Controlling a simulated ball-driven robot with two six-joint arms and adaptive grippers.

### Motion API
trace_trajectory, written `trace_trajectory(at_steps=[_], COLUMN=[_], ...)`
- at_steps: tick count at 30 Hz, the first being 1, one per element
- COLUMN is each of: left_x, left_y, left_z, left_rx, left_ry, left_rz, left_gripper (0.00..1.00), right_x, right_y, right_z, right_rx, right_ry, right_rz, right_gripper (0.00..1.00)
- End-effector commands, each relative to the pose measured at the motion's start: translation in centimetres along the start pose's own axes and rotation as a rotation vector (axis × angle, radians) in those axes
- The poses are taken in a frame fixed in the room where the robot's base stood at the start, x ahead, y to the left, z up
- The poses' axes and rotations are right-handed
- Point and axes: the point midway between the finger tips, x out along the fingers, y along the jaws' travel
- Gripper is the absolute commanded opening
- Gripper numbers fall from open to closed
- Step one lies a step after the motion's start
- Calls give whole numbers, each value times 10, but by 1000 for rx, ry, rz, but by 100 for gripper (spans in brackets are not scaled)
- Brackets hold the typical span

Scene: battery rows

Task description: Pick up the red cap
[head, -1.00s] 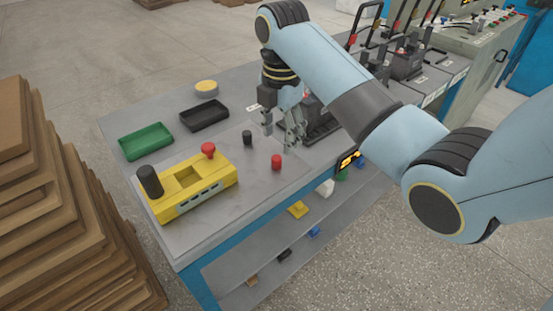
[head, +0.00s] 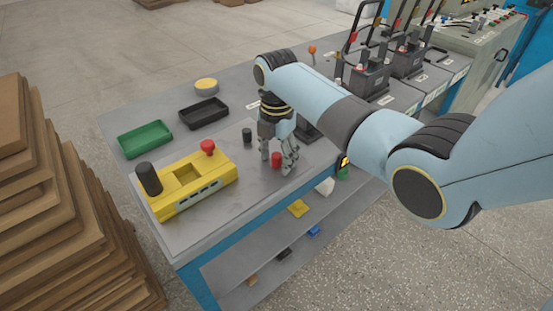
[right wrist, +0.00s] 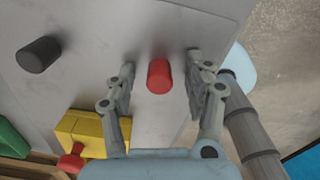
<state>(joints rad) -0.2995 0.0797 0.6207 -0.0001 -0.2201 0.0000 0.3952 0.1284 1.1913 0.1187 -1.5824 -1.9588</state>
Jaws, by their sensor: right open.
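The red cap (head: 276,159) stands upright on the grey tabletop near the front edge, right of the yellow box. My right gripper (head: 277,165) is open, with its fingers pointing down on either side of the cap. In the right wrist view the cap (right wrist: 159,76) lies between the two open fingertips (right wrist: 160,62), with a gap on each side. No contact with it shows. My left gripper is not in view.
A black cap (head: 247,136) stands close behind the red one. A yellow box (head: 185,184) with a black knob and red button is at left. A green tray (head: 146,139) and a black tray (head: 204,114) lie behind. Lever units (head: 368,79) stand at the back right.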

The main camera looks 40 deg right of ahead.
Motion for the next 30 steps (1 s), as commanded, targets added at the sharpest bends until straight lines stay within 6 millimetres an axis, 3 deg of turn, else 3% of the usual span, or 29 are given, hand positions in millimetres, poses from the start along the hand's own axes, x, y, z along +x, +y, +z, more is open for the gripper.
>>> trace_trajectory(at_steps=[5,14,25,30], left_x=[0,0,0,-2], left_y=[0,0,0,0], left_z=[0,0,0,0], left_rx=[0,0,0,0], left_ry=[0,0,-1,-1], left_rz=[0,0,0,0], left_gripper=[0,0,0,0], right_x=[0,-1,-2,-13], right_y=[0,0,0,1], right_z=[0,0,0,0], right_rx=[0,0,0,0], right_ry=[0,0,0,-1], right_rz=[1,1,1,3], right_gripper=[53,14,13,13])
